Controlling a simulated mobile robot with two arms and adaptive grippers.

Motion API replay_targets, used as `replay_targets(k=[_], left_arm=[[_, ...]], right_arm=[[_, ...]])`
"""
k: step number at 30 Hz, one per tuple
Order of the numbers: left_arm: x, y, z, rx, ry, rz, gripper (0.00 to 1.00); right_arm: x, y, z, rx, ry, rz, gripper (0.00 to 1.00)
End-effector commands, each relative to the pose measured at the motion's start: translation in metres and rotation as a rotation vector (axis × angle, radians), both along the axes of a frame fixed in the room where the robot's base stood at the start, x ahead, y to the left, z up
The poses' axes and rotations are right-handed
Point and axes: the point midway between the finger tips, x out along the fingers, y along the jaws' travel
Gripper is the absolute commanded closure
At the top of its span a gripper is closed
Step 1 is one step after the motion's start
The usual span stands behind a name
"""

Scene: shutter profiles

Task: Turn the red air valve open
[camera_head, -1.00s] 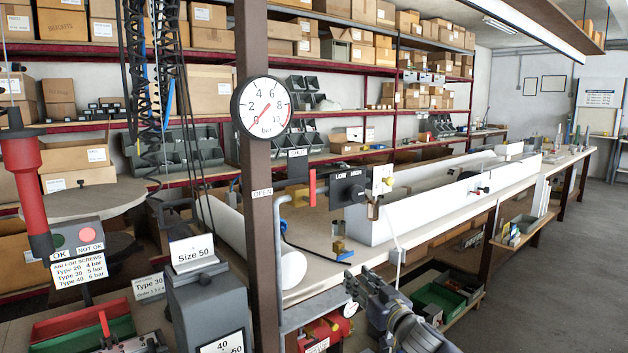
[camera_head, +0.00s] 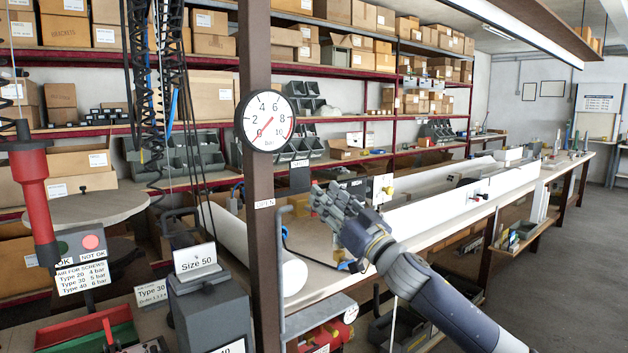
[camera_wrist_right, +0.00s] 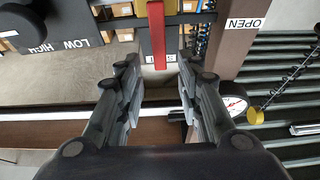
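The red valve handle (camera_wrist_right: 157,35) hangs down in the right wrist view, ahead of my right gripper (camera_wrist_right: 158,75) and roughly in line with the gap between its fingers. The fingers stand apart with nothing between them. In the head view my right gripper (camera_head: 326,198) is raised at the valve, just right of the brown post (camera_head: 258,60), and hides the handle. The round gauge's (camera_head: 265,120) needle points near 0. My left gripper is out of view.
A black LOW/HIGH box (camera_wrist_right: 55,30) is left of the handle in the wrist view. A white pipe (camera_head: 285,270) and a long white profile (camera_head: 460,203) lie on the bench. A red screwdriver (camera_head: 30,180) hangs at the left. The aisle floor at right is clear.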

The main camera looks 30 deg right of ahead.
Motion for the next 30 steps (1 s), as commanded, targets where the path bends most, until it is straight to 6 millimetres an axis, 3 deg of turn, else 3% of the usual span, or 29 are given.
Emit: replay_targets(k=[12,26,30], left_arm=[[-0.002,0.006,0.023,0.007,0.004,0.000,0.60],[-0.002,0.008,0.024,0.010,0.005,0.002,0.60],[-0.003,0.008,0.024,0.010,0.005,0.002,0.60]], right_arm=[[0.043,0.003,0.020,0.001,-0.001,-0.001,0.67],[0.051,0.004,0.021,-0.001,0.000,0.000,0.67],[0.051,0.004,0.021,-0.001,0.000,0.000,0.96]])
